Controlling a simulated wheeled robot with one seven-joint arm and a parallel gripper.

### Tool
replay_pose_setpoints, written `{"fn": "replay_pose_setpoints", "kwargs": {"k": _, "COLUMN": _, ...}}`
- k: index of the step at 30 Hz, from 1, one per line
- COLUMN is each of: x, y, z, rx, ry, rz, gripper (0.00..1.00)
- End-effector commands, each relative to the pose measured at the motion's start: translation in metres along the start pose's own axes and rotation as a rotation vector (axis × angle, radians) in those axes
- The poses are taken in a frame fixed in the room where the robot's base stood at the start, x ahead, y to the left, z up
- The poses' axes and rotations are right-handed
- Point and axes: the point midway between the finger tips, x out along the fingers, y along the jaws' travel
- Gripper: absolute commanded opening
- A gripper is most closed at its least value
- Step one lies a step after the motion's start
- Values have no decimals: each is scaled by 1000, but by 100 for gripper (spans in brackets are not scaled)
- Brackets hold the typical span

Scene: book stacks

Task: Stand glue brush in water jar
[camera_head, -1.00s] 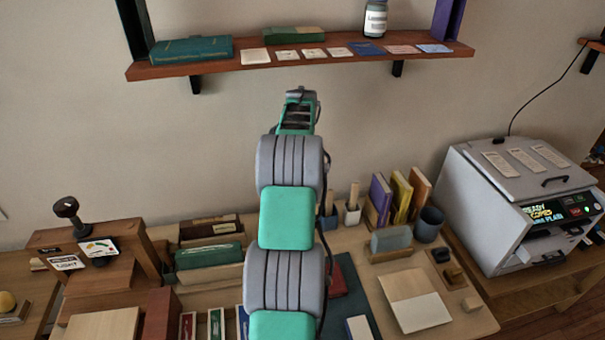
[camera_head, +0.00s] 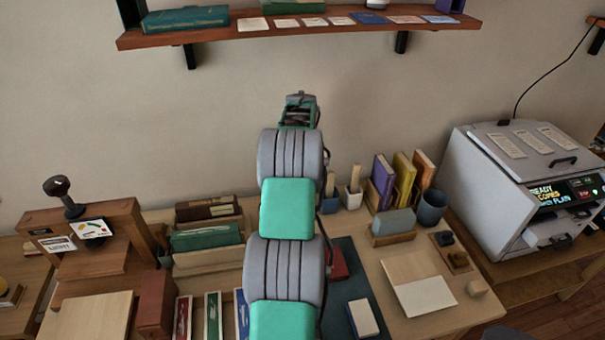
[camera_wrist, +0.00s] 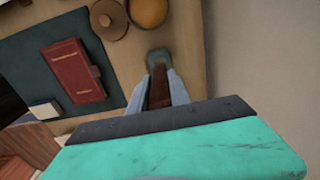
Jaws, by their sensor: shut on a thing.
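My gripper (camera_wrist: 168,88) is shut on a narrow brown piece (camera_wrist: 159,88), which I take to be the glue brush, in the wrist view. A small grey-green thing (camera_wrist: 158,57) shows just beyond the fingertips. I cannot tell whether it is the brush's end or the water jar below. In the head view my arm reaches out toward the wall and hides its fingers and what they hold. A dark pot (camera_head: 329,204) and a white pot (camera_head: 352,200), each with a wooden stick upright in it, stand right of my arm. I cannot identify the water jar for certain.
A dark grey cup (camera_head: 432,207) stands right of several upright books (camera_head: 404,182). A red book (camera_wrist: 73,72) lies on a dark mat (camera_wrist: 30,60). A wall shelf (camera_head: 300,31) hangs above; a grey machine (camera_head: 500,190) stands right.

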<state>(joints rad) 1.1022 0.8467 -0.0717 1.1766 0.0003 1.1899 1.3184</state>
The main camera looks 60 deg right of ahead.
Motion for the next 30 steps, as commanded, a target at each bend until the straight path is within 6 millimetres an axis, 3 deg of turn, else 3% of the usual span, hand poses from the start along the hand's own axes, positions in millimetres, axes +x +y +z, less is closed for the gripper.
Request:
{"fn": "replay_pose_setpoints", "kwargs": {"k": 10, "x": 3, "y": 0, "z": 0, "rx": 0, "ry": 0, "rz": 0, "gripper": 0}}
{"fn": "replay_pose_setpoints", "kwargs": {"k": 11, "x": 3, "y": 0, "z": 0, "rx": 0, "ry": 0, "rz": 0, "gripper": 25}}
{"fn": "replay_pose_setpoints", "kwargs": {"k": 19, "x": 3, "y": 0, "z": 0, "rx": 0, "ry": 0, "rz": 0, "gripper": 47}}
{"fn": "replay_pose_setpoints", "kwargs": {"k": 27, "x": 2, "y": 0, "z": 0, "rx": 0, "ry": 0, "rz": 0, "gripper": 49}}
{"fn": "replay_pose_setpoints", "kwargs": {"k": 30, "x": -7, "y": -1, "z": 0, "rx": 0, "ry": 1, "rz": -3, "gripper": 49}}
